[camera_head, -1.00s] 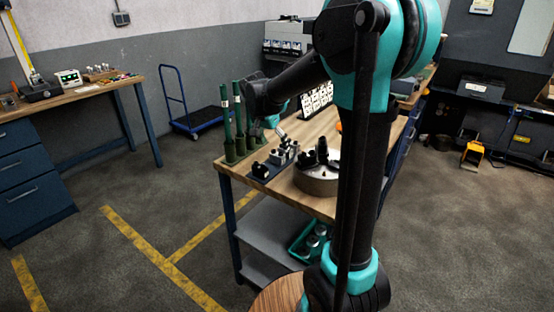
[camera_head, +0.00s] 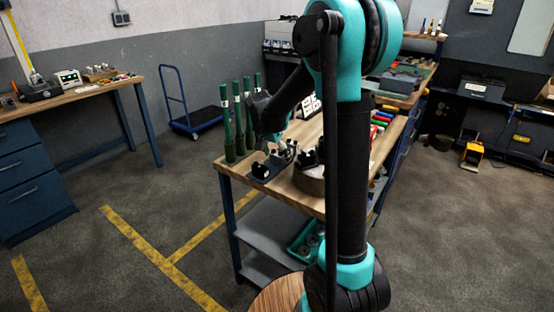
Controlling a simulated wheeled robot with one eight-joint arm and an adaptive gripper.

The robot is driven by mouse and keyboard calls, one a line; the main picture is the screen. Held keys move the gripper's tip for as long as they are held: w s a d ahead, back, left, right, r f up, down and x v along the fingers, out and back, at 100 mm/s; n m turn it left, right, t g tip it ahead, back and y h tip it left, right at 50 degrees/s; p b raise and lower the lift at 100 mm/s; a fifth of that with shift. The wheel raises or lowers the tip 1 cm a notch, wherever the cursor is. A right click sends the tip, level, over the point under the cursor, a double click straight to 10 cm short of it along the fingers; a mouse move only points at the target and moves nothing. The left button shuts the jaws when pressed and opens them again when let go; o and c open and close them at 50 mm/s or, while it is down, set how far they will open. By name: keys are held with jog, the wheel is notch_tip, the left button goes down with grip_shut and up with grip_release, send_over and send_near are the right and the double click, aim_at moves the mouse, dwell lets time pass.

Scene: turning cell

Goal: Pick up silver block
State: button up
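A small silver block (camera_head: 276,159) sits on the wooden workbench (camera_head: 306,203), at the dark holder near the front left corner. It is small and partly hidden, so its outline is hard to make out. My gripper (camera_head: 284,150) is low over the bench, close to the block. It is dark and blends with the small parts around it. I cannot tell whether its fingers are open or shut, or whether they touch the block.
Green upright holders (camera_head: 239,122) stand left of my gripper. A black-topped round part (camera_head: 309,178) stands to the right, partly behind my arm. A teal bin (camera_head: 304,240) is on the lower shelf. A blue cart (camera_head: 196,119) stands behind on open floor.

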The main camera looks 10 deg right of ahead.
jog(key=c, duration=1.2)
jog(key=shift+r, duration=0.1)
